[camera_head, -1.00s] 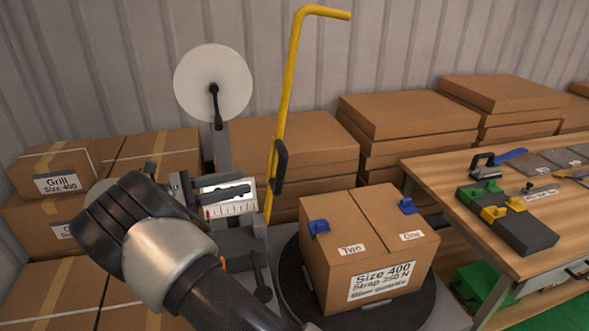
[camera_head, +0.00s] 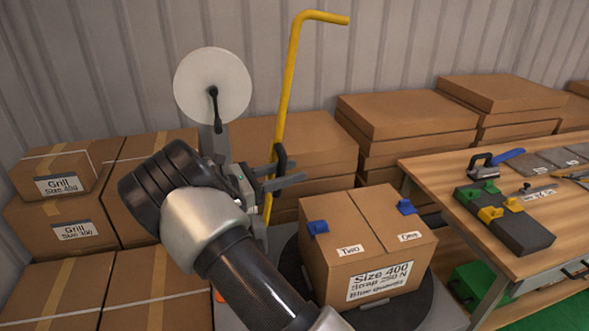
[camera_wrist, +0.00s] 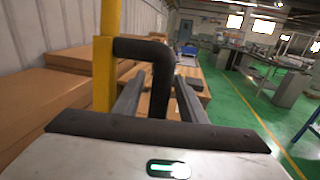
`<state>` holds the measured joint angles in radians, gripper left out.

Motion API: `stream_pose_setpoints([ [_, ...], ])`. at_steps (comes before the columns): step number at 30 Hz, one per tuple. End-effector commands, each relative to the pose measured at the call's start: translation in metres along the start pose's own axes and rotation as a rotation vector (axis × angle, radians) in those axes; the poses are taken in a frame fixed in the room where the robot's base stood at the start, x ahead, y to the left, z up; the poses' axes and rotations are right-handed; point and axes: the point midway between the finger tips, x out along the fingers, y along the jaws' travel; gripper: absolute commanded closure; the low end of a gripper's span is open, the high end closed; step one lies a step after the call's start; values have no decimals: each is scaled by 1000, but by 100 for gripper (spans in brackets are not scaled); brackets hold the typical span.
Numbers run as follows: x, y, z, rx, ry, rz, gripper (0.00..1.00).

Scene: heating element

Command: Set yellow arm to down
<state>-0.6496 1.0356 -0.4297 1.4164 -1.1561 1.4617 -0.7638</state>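The yellow arm (camera_head: 289,85) stands upright, with its top bent to the right. Its black handle (camera_head: 281,155) is low on the pole. My gripper (camera_head: 285,176) is at this handle, coming from the left. In the wrist view the black handle (camera_wrist: 161,80) comes off the yellow arm (camera_wrist: 105,65) and bends down between the two fingers of my gripper (camera_wrist: 158,98). The fingers are apart, with a visible gap on each side of the handle. The lower part of the yellow arm is partly hidden by my gripper in the head view.
A box (camera_head: 365,250) with blue clips stands on a dark round turntable (camera_head: 415,312), right of my arm. A white reel (camera_head: 212,85) is left of the pole. Stacked cartons (camera_head: 60,225) fill the left. A workbench (camera_head: 440,165) with tools is at the right.

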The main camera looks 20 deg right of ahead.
Motion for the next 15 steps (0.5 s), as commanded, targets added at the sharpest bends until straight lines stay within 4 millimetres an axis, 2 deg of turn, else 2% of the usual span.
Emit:
stream_pose_setpoints([
  [6, 15, 0, 0, 0, 1, 0, 62],
  [14, 16, 0, 0, 0, 1, 0, 62],
  [15, 16, 0, 0, 0, 1, 0, 67],
])
